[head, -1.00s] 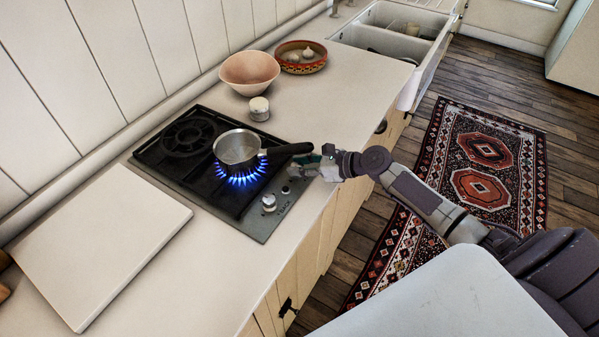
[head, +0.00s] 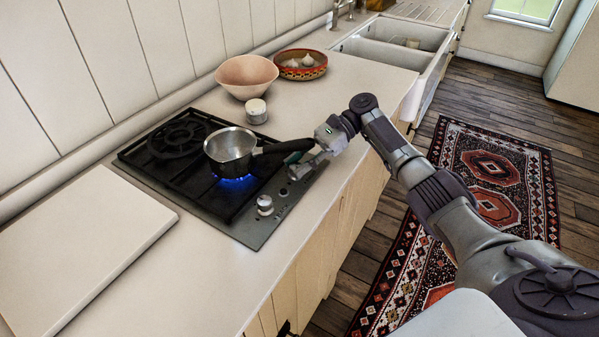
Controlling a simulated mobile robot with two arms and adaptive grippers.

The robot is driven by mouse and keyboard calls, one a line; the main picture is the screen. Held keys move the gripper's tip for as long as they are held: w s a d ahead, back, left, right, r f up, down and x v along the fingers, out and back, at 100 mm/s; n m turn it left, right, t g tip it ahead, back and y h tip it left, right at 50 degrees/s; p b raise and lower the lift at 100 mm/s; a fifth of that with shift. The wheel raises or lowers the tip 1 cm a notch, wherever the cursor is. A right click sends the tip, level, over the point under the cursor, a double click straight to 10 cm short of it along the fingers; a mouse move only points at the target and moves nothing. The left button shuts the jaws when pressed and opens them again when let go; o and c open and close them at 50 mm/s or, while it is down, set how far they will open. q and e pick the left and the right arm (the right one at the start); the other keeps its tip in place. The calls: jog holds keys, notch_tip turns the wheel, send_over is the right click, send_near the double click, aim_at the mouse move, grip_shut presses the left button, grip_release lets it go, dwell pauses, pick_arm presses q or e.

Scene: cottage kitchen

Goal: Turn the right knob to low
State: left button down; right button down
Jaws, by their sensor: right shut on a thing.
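The gas hob (head: 237,228) is a dark plate set into the counter, with its knobs along the right edge. My right gripper (head: 298,170) reaches in from the right and is shut at the right knob, which its fingers and the pan handle mostly hide. The other knob (head: 265,205), silver, stands uncovered nearer the front. A steel saucepan (head: 231,146) with a black handle sits on the front burner, handle pointing toward my right gripper. A small blue flame (head: 235,179) shows under it. My left gripper is not in view.
A pink bowl (head: 246,76), a patterned bowl with garlic (head: 301,64) and a small white-lidded jar (head: 256,110) stand behind the hob. A pale board (head: 85,250) lies to its left. The counter right of the bowls is clear.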

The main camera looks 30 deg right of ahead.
jog(key=shift+w+n+g+h+b, duration=0.1)
jog(key=shift+n+g+h+b, duration=0.2)
jog(key=shift+n+g+b, duration=0.6)
jog(key=shift+n+g, duration=0.3)
jog(key=shift+g, duration=0.1)
jog(key=c, duration=0.8)
grip_release()
jog(key=shift+p, duration=0.3)
